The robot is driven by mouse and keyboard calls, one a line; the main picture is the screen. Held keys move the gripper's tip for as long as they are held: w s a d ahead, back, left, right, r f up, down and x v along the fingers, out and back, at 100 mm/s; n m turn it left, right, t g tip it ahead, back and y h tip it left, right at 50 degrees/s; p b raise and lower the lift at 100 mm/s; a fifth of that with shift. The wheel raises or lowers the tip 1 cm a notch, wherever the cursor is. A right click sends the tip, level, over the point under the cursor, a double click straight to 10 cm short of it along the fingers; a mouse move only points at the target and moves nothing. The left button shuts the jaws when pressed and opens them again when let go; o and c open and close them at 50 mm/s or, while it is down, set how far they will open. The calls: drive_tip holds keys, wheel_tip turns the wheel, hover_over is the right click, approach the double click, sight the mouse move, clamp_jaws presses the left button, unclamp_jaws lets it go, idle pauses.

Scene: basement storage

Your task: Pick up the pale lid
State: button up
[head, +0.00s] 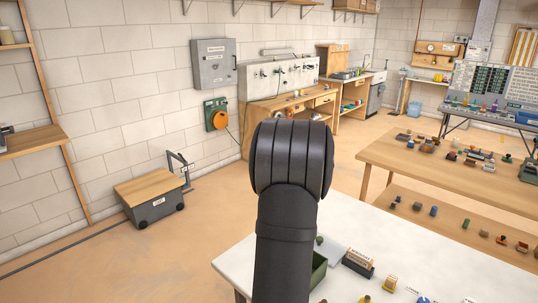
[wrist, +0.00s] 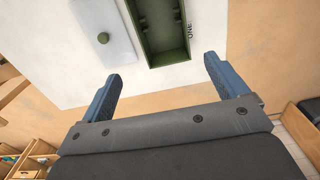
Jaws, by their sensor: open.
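The pale lid (wrist: 88,22) lies flat on the white tabletop at the upper left of the wrist view, with a round green knob on top. It also shows partly in the head view (head: 332,249), just right of my arm. An open green box (wrist: 185,57) lies to its right in the wrist view, with dark lettering beside it. My gripper (wrist: 161,69) is open and empty, its blue fingers apart near the table's edge, short of the lid and the box in the picture. In the head view my arm hides the gripper.
The white table (head: 357,213) also holds a block with a dark base (head: 358,263) and several small items to the right. A wooden table (head: 390,155) with many small objects stands beyond. A grey wheeled box (head: 153,208) is on the floor at left.

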drive_tip(key=c, duration=0.8)
drive_tip(key=w+d+f+n, duration=0.5)
drive_tip(key=w+d+n, duration=0.2)
drive_tip(key=w+d, duration=0.3)
drive_tip(key=f, duration=1.2)
drive_tip(key=shift+w+d+f, duration=0.15)
drive_tip(key=shift+w+d, duration=0.15)
drive_tip(key=shift+d, duration=0.05)
drive_tip(key=shift+w+d+f, duration=0.1)
drive_tip(key=shift+d+f, duration=0.05)
drive_tip(key=shift+f, duration=1.25)
drive_tip(key=shift+w+d+f, duration=0.1)
drive_tip(key=shift+d+f, duration=0.05)
drive_tip(key=shift+f, duration=1.2)
